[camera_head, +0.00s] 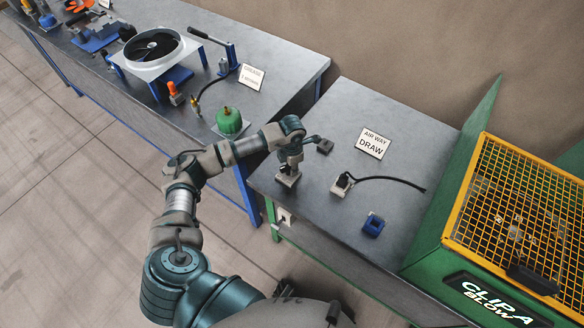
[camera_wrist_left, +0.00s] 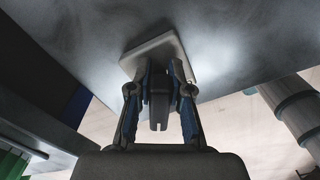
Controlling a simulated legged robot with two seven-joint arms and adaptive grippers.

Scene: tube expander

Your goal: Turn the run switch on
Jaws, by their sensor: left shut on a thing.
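A small switch with a pale square base (camera_head: 287,179) stands on the grey table near its left edge. In the left wrist view, its pale plate (camera_wrist_left: 157,50) carries a dark lever (camera_wrist_left: 159,100). My left gripper (camera_head: 290,160) is right over this switch. In the left wrist view, the two fingers of my left gripper (camera_wrist_left: 163,75) stand either side of the dark lever and are shut on it. The fingers hide part of the switch in the head view, and I cannot read a label or its setting. My right gripper is in neither view.
A green machine with a yellow grille (camera_head: 520,210) bounds the right side.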

